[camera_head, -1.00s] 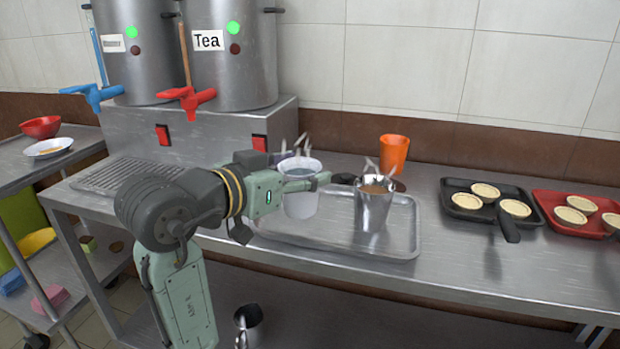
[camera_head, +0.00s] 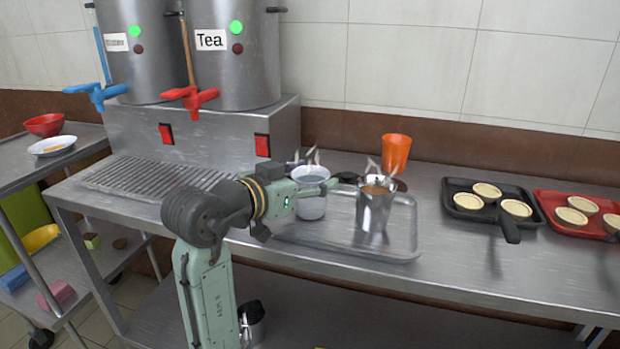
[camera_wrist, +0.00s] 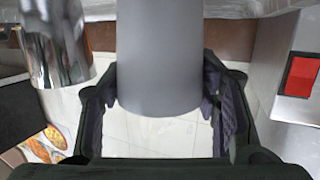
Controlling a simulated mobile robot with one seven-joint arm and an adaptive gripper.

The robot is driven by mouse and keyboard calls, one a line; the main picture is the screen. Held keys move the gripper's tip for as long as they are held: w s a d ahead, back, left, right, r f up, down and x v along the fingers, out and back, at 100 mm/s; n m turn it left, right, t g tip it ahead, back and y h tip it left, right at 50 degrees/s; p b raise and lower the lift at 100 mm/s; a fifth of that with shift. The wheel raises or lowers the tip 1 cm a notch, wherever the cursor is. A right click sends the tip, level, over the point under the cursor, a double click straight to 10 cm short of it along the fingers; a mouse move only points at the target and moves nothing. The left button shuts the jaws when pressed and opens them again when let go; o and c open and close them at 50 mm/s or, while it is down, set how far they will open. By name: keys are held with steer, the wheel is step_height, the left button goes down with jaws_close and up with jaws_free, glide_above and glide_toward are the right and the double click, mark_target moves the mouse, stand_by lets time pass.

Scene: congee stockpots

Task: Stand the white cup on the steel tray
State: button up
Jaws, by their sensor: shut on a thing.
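The white cup (camera_head: 311,205) is upright, with steam and greyish liquid showing at its top. My gripper (camera_head: 318,185) is shut on it from the left side, and a dark finger shows past its right edge. In the wrist view the cup (camera_wrist: 158,60) fills the middle between the two fingers (camera_wrist: 160,95). The steel tray (camera_head: 345,249) lies on the counter. The cup appears over the tray's left part; I cannot tell whether its base touches the tray. A steaming steel cup (camera_head: 373,215) with brown liquid stands on the tray to the right.
An orange cup (camera_head: 396,153) stands behind the tray. A black pan (camera_head: 510,228) and a red tray (camera_head: 580,225) with tarts are at the right. The Tea urn (camera_head: 235,65) and its drip grate (camera_head: 140,178) are at the left. Counter in front of the tray is narrow.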

steer(key=o, duration=1.3)
steer(key=shift+f, duration=0.1)
steer(key=shift+s+a+r, duration=0.1)
steer(key=shift+r, duration=0.15)
steer(key=b+v, duration=0.1)
steer(key=v, duration=1.1)
steer(key=shift+r, duration=0.1)
